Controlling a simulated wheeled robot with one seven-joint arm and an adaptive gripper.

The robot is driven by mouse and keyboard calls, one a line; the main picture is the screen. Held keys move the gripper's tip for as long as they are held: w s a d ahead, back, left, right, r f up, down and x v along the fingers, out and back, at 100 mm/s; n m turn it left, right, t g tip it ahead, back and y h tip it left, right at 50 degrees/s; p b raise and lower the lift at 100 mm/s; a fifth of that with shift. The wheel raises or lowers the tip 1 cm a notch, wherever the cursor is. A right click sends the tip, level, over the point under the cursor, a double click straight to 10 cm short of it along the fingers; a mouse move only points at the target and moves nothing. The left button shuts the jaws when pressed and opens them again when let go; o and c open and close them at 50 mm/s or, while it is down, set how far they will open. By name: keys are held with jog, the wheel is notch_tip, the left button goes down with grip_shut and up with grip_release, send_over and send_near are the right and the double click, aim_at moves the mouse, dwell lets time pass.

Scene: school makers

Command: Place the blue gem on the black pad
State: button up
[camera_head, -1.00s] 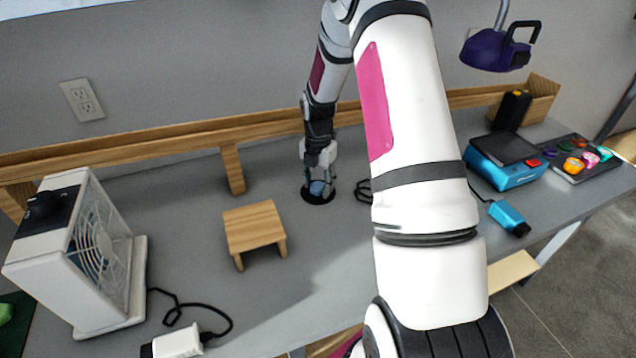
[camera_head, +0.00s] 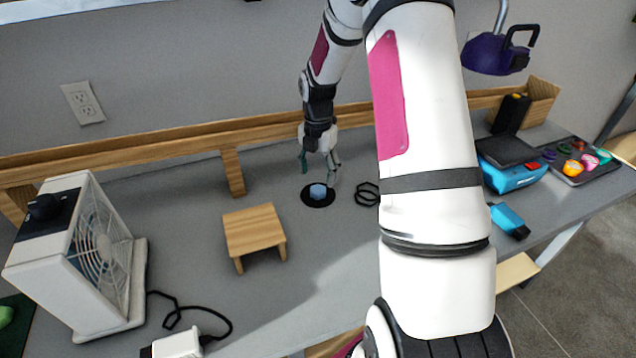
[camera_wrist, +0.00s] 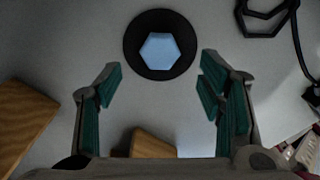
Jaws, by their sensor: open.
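The blue gem (camera_head: 318,191) rests on the round black pad (camera_head: 309,199) on the grey table, with the pad's dark rim showing all around it. In the wrist view the light blue hexagonal gem (camera_wrist: 160,50) lies near the middle of the black pad (camera_wrist: 134,62). My gripper (camera_head: 319,172) is above the pad, apart from the gem. Its green-lined fingers are spread wide and empty, as the wrist view (camera_wrist: 163,82) also shows.
A small wooden stand (camera_head: 254,232) is left of the pad. A black hexagonal ring (camera_head: 367,194) lies to its right. A white fan (camera_head: 105,250) stands at the left. A wooden rail (camera_head: 180,137) runs behind. A blue device (camera_head: 512,172) and a tray of coloured pieces (camera_head: 603,171) are at the right.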

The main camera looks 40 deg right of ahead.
aim_at(318, 189)
jog(key=s+a+r+m+h, duration=0.1)
jog(key=s+a+r+m, duration=0.25)
jog(key=r, duration=0.55)
jog(key=s+a+r+m, duration=0.2)
jog(key=a+r, duration=0.2)
jog(key=r, duration=0.4)
jog(key=s+a+r+m+t, duration=0.1)
jog(key=s+a+r+m, duration=0.1)
jog(key=s+a+m, duration=0.2)
jog(key=s+a+r+m+t, duration=0.1)
jog(key=s+a+m, duration=0.4)
jog(key=s, duration=0.6)
jog(key=s+a+r+m+t+y, duration=0.1)
jog(key=s+a+r+m, duration=0.3)
jog(key=s+m, duration=0.4)
jog(key=shift+s+a+t, duration=0.25)
jog(key=shift+a+t, duration=0.05)
jog(key=shift+a, duration=0.25)
